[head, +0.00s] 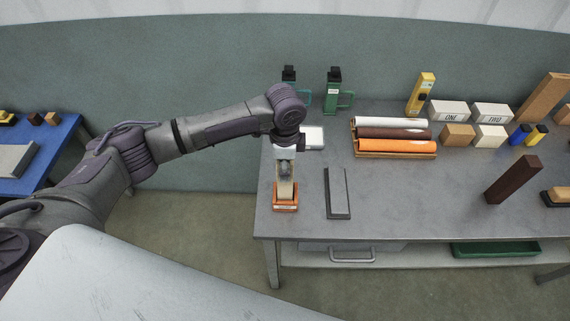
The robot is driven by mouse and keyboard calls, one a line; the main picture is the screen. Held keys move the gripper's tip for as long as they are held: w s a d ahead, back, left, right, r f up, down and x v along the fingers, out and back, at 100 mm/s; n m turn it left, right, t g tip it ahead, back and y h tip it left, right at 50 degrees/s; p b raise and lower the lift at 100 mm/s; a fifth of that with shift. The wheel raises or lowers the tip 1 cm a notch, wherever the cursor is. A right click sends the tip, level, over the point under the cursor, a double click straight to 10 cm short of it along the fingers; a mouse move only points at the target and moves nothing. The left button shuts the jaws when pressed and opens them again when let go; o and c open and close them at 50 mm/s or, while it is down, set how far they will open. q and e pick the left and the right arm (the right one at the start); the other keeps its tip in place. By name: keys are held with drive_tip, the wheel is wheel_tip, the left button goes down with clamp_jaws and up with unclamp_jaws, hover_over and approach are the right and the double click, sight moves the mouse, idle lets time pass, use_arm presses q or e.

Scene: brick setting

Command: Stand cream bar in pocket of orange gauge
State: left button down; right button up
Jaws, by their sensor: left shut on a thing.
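The orange gauge (285,207) sits near the front left corner of the grey table. My left arm reaches in from the left and its gripper (285,174) points down over the gauge. The gripper is shut on the cream bar (286,189), which is upright. The bar's lower end meets the gauge in the picture; I cannot tell whether it is inside the pocket or just above or in front of it. The gripper hides the bar's upper part. My right gripper is not in view.
A dark grey slab (338,193) lies just right of the gauge. Rolls in a wooden rack (395,155) lie behind it. A dark brown block (513,180) stands at the right. The table's front middle is clear.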

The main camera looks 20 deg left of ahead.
use_arm(q)
drive_tip(key=c, duration=1)
unclamp_jaws()
drive_tip(key=shift+f, duration=0.1)
drive_tip(key=o, duration=0.4)
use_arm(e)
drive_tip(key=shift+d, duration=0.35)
use_arm(q)
wheel_tip(320, 180, up, 12)
drive_tip(key=b, duration=0.3)
drive_tip(key=shift+r, duration=0.2)
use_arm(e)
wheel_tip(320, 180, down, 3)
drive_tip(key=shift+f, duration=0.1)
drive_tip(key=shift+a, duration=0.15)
